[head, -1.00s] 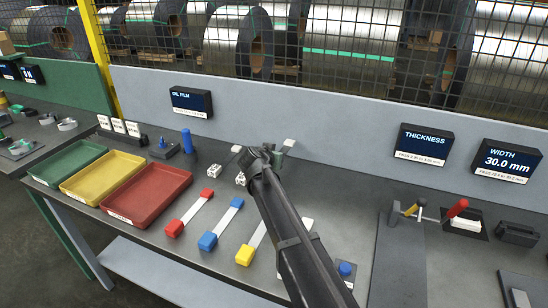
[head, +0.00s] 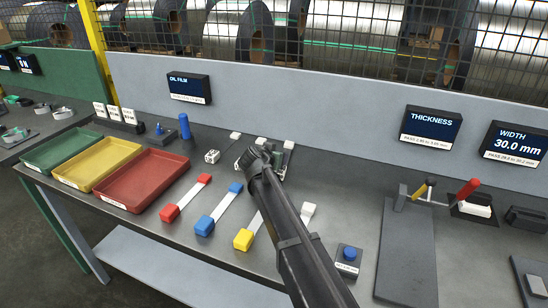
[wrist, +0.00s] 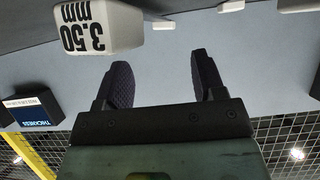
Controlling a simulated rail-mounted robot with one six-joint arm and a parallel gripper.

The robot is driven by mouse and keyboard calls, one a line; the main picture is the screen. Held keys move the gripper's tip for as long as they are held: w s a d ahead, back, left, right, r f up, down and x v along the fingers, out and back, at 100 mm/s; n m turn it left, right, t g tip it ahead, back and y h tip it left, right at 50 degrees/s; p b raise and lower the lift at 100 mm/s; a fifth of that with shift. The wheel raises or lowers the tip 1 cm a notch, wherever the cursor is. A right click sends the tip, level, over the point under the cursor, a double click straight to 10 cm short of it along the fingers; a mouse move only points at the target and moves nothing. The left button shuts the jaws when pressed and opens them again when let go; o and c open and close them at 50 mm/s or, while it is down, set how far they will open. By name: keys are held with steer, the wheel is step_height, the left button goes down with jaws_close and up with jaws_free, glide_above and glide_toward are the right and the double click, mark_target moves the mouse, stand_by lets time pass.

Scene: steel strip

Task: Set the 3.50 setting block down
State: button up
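The 3.50 setting block (wrist: 90,28) is a white block with black "3.50 mm" lettering, upside down at the top left of the wrist view. It is outside the fingers, beyond the left fingertip, with a visible gap; its upper part is cut off by the frame edge. My gripper (wrist: 163,78) is open, with two dark textured fingers apart and nothing between them. In the head view my gripper (head: 272,157) is low over the back of the grey bench (head: 340,210), among small white blocks. I cannot tell which of these is the 3.50 block there.
Small white blocks (head: 235,135) stand near the back panel. Red (head: 170,213), blue (head: 205,226) and yellow (head: 243,240) ended strips lie in front. A red tray (head: 145,185) is left; the thickness display (head: 432,131) and a lever device (head: 467,190) are right.

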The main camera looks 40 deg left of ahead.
steer(key=shift+o, duration=0.4)
steer(key=shift+s+r, duration=0.1)
steer(key=shift+s+d+r+p, duration=0.15)
steer(key=shift+s+r+p, duration=0.1)
steer(key=shift+p, duration=0.1)
steer(key=p+v, duration=0.4)
steer(key=v, duration=0.5)
steer(key=shift+s, duration=0.4)
steer(key=shift+d, duration=0.15)
